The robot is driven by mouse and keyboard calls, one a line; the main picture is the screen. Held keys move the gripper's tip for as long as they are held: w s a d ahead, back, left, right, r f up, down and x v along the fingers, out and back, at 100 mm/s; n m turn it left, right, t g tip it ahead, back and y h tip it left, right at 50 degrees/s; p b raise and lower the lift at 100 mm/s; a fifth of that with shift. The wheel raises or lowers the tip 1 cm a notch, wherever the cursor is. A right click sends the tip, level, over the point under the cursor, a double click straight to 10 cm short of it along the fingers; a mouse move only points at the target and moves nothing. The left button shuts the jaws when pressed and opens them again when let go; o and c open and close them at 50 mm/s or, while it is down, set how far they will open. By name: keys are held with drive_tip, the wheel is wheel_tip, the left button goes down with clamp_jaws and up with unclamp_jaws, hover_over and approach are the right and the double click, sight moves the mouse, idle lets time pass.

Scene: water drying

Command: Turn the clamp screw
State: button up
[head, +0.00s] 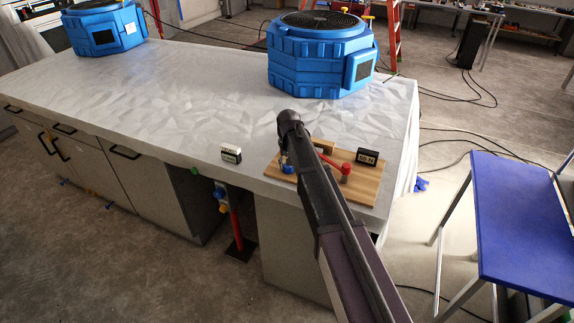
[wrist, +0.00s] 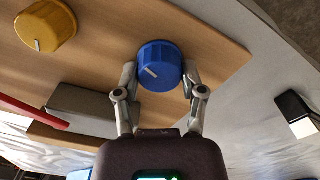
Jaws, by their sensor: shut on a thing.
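A blue knob (wrist: 160,66) with a white mark line sits on a wooden board (wrist: 100,55) in the wrist view. My gripper (wrist: 160,78) has one finger on each side of the knob and is shut on it. In the head view the board (head: 366,188) lies at the table's near right corner, and a bit of blue (head: 284,168) shows beside my arm. My arm hides most of the gripper there. I cannot tell which part is named the clamp screw.
A yellow knob (wrist: 44,25) and a red lever (wrist: 32,112) are on the board. The lever also shows in the head view (head: 345,169). A black labelled block (head: 367,156) and a small white-and-black block (head: 231,154) stand nearby. Two blue dryers (head: 310,70) (head: 100,30) stand farther back.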

drive_tip(key=shift+m, duration=1.7)
drive_tip(key=shift+s, duration=0.1)
drive_tip(key=o, duration=1.1)
drive_tip(key=shift+o, duration=0.2)
drive_tip(key=shift+s, duration=0.1)
